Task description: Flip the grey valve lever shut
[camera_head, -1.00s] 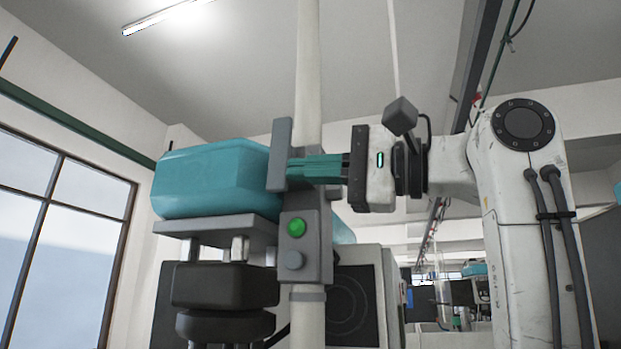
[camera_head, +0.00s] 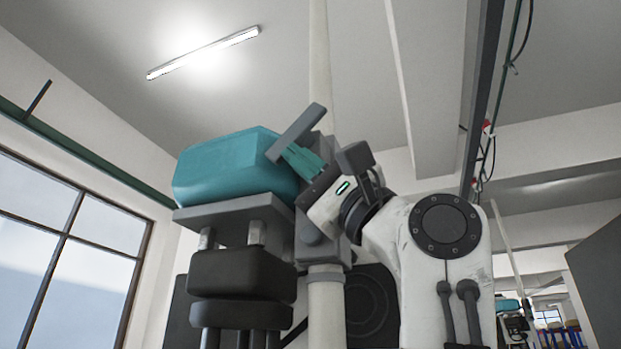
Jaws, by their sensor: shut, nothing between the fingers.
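The grey valve lever (camera_head: 296,133) is a flat bar on the front of a grey valve housing (camera_head: 318,246), mounted on a white vertical pipe. The lever is tilted, with its upper end to the right and its lower end to the left. My gripper (camera_head: 291,153) has its green fingers closed with nothing between them. The fingertips point up-left and lie at the lever's lower-right side, apparently against it. My gripper body covers much of the housing and the lever's pivot.
A teal tank (camera_head: 238,172) on a grey shelf (camera_head: 235,211) stands just left of the lever. The white pipe (camera_head: 319,60) rises behind. A dark round-faced unit (camera_head: 370,305) is low behind my arm. A window is at far left.

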